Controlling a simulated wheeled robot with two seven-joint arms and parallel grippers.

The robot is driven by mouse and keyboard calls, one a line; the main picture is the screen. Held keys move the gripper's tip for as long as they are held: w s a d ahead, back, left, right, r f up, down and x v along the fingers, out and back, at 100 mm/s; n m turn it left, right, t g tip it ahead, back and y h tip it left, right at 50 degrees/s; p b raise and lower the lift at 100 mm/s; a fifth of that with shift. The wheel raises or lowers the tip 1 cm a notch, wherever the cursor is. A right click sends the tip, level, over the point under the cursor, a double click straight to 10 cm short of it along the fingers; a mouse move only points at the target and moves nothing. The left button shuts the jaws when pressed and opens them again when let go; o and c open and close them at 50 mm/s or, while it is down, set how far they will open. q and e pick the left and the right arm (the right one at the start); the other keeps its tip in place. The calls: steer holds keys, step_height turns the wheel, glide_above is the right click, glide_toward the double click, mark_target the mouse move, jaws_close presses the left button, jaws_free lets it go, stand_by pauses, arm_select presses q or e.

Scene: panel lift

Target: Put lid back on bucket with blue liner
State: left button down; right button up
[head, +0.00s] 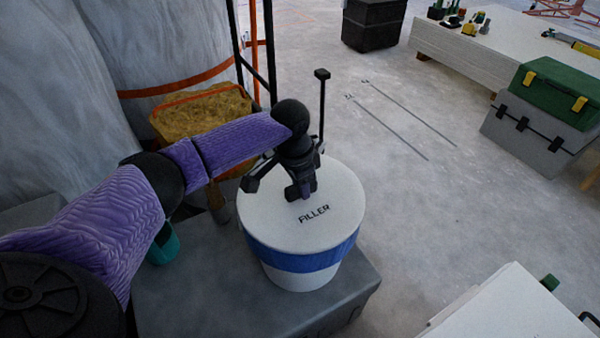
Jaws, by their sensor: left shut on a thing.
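The white round lid (270,222), marked "FILLER", lies over the top of the white bucket (300,280). The blue liner (318,261) shows as a band below the lid's edge. I cannot tell whether the lid is fully seated or slightly above the rim. My left gripper (304,190) points down at the middle of the lid and is shut on its handle, which the fingers mostly hide. The inside of the bucket is hidden. My right gripper is out of view.
The bucket stands on a grey block (185,290). A green-and-grey toolbox (545,115), a dark bin (373,25) and a white table (480,40) with tools stand to the right. The floor between is clear.

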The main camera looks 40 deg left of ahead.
arm_select(q)
steer(key=shift+c, duration=2.2)
jaws_free()
steer(key=o, duration=0.4)
steer(key=shift+o, duration=0.2)
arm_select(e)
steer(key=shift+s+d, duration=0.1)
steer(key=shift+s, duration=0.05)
arm_select(q)
step_height(320, 180, up, 4)
steer(key=p, duration=0.4)
steer(key=shift+r, duration=0.1)
step_height(320, 180, up, 3)
steer(key=p, duration=0.2)
steer(key=shift+p, duration=0.4)
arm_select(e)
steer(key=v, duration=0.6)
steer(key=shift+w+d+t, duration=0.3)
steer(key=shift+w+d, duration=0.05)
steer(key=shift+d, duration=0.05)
